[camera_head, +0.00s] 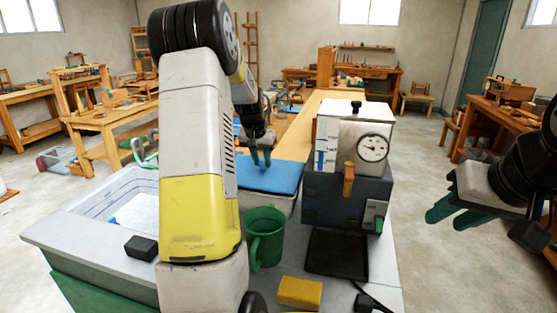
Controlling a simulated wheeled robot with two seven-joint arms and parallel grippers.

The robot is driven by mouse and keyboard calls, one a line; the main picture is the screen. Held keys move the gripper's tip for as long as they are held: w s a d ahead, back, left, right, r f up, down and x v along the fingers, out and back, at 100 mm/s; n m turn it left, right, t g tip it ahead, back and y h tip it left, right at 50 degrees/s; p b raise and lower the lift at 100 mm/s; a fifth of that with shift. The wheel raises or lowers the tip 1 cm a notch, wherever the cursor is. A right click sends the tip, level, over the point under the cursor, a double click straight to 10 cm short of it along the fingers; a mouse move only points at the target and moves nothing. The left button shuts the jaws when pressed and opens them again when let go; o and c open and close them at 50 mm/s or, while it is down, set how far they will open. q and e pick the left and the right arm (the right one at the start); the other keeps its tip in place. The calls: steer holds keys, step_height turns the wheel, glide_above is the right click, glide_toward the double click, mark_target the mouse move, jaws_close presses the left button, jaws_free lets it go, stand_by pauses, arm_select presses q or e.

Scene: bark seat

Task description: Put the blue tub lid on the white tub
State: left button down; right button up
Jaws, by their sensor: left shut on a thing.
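The blue tub lid (280,178) lies flat at the centre of the counter, behind the green mug. A pale side of the white tub (284,204) shows just under its front edge. I cannot tell whether the lid rests fully on the rim. My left gripper (261,162) comes down over the lid from behind my raised arm, its green fingers shut on the lid near its far side. My arm hides the lid's left part. My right gripper (444,219) hangs at the right, away from the counter, with its green fingers apart and empty.
A grey machine with a round dial (347,160) stands just right of the lid. A green mug (265,238), a yellow block (300,292) and a black block (142,248) are nearer. A sink basin (95,207) is at left. Wooden workbenches (115,115) stand behind.

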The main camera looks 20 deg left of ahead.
arm_select(q)
steer(key=shift+f, duration=0.55)
stand_by(0.4)
steer(key=c, duration=1.1)
jaws_free()
steer(key=shift+o, duration=0.4)
steer(key=o, duration=0.3)
steer(key=shift+r, duration=0.1)
steer(key=shift+r, duration=3.4)
steer(key=shift+s, duration=0.1)
